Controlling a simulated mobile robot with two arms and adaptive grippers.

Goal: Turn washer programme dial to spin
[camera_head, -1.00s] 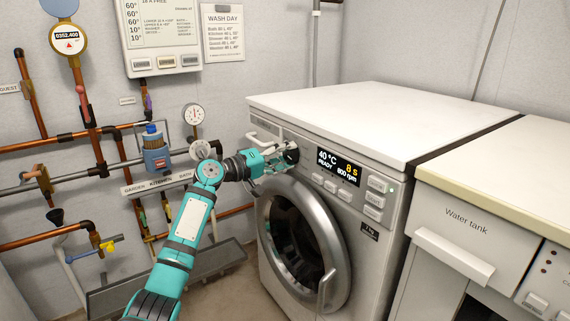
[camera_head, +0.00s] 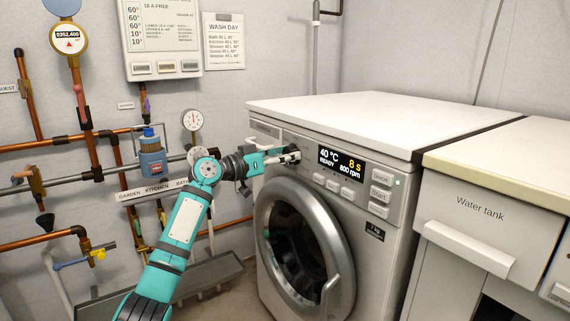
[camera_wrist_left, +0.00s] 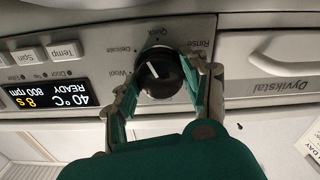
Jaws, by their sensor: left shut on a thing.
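The programme dial (camera_wrist_left: 163,76) is a round black knob with a white pointer line on the washer's grey control panel. The labels around it read Wool, Delicate, Quick and Rinse, upside down in the left wrist view. The pointer lies towards the Wool and Delicate side. My left gripper (camera_wrist_left: 166,80) is shut on the dial, one finger at each side. In the head view this gripper (camera_head: 290,156) is at the upper left of the washer (camera_head: 385,160), and its fingers largely hide the dial. My right gripper is out of view.
The washer's display (camera_head: 340,163) reads 40 °C, READY, 8 s and 800 rpm. Buttons (camera_head: 380,194) sit beside and below it. The round door (camera_head: 305,245) is shut below the panel. Copper pipes (camera_head: 90,150) and a gauge (camera_head: 192,120) are on the left wall.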

